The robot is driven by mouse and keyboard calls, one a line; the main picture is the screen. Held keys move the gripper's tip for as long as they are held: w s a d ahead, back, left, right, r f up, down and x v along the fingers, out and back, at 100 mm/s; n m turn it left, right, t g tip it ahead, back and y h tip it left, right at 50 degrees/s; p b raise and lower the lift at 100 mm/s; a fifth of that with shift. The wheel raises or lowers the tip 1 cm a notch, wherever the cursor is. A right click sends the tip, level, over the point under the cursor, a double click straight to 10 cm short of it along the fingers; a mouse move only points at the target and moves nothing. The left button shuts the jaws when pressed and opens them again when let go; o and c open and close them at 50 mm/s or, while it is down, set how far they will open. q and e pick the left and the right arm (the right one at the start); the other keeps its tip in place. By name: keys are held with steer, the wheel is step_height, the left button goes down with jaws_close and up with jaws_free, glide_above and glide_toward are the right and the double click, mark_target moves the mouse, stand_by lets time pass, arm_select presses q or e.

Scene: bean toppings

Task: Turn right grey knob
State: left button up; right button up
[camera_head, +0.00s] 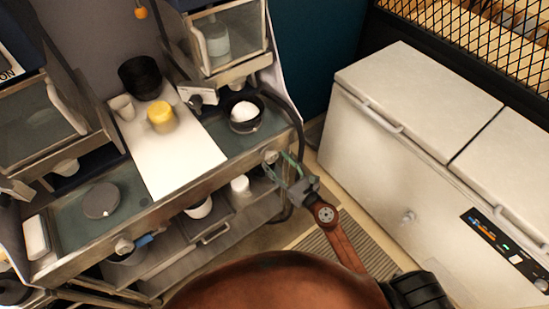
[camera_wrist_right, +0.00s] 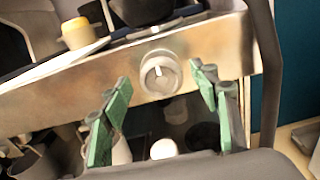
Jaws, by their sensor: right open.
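The right grey knob (camera_head: 271,156) sits on the front metal panel of the counter, at its right end. In the right wrist view the knob (camera_wrist_right: 159,73) is round with a pale raised grip and shows between and beyond the fingertips. My right gripper (camera_head: 283,170) is open beside the knob in the head view. In the right wrist view the green fingers of my right gripper (camera_wrist_right: 160,95) stand wide apart, with nothing between them. Contact with the knob cannot be made out. My left gripper is not in view.
A left knob (camera_head: 124,246) is on the same panel (camera_head: 190,200). A black bowl with a white item (camera_head: 244,113) stands above the right knob. A white chest freezer (camera_head: 400,130) stands to the right. A white cup (camera_head: 240,184) is on the shelf below.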

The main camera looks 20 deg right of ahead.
steer(key=shift+x, duration=1)
steer(key=shift+c, duration=0.2)
steer(key=c, duration=1.1)
steer(key=shift+d, duration=0.1)
